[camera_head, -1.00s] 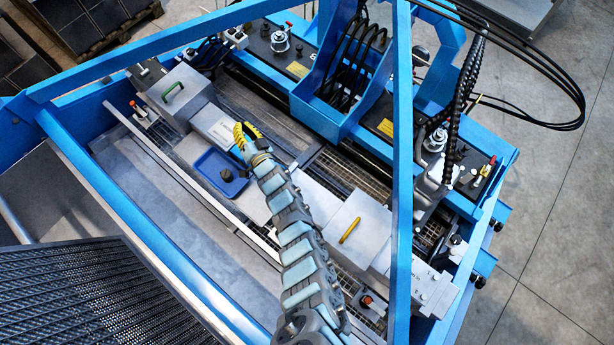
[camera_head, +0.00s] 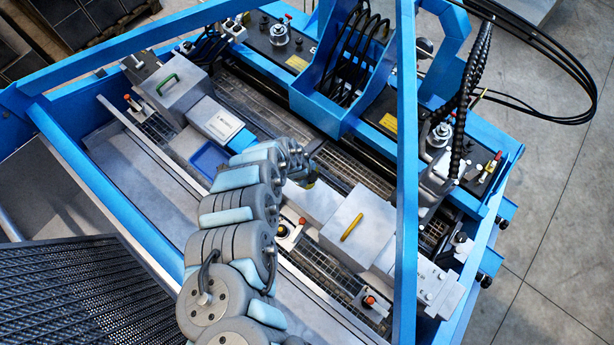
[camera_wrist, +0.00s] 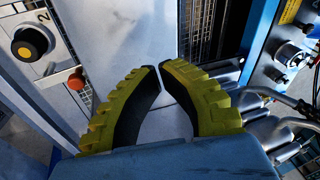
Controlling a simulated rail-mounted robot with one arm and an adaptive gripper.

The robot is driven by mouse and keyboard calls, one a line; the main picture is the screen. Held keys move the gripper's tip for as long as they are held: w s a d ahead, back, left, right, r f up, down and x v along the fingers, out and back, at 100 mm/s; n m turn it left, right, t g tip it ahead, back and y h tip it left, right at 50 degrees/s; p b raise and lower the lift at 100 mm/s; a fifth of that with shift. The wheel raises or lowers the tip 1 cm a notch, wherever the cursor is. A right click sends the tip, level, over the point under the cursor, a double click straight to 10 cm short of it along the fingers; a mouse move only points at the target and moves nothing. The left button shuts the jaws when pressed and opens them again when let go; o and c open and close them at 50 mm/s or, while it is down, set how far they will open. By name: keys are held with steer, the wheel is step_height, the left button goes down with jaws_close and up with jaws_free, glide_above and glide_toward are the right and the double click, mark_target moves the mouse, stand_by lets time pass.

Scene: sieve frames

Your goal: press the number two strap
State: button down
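My gripper (camera_wrist: 159,68) has two curved yellow-and-black fingers in the wrist view. Their tips meet or nearly meet, with nothing visible held between them. A numeral 2 (camera_wrist: 46,14) is marked on a pale plate at the upper left of the wrist view. Beside it is a round black knob (camera_wrist: 31,43) with a yellow centre. An orange button (camera_wrist: 76,82) lies below and right of the knob, left of the fingers. In the head view my gripper (camera_head: 309,181) is partly hidden by my arm, above the pale central covers. I cannot make out which part is the strap.
A box with a yellow handle (camera_head: 351,228) stands right of my arm. A box with a green handle (camera_head: 168,84) and a blue tray (camera_head: 207,157) are to the left. A blue frame beam (camera_head: 405,150) crosses above. Cables hang at the upper right.

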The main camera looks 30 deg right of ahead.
steer(key=s+a+m+g+y, duration=0.2)
steer(key=s+a+m+g, duration=0.1)
steer(key=s+a, duration=0.6)
steer(key=shift+r+m, duration=0.35)
steer(key=shift+m, duration=0.05)
steer(key=shift+s+d+f+b, duration=0.15)
steer(key=shift+d+f+b, duration=0.05)
steer(key=shift+f+b, duration=0.2)
glide_above(297, 230)
steer(key=s+d, duration=0.2)
steer(key=d, duration=0.1)
step_height(297, 230, down, 7)
steer(key=shift+f, duration=0.8)
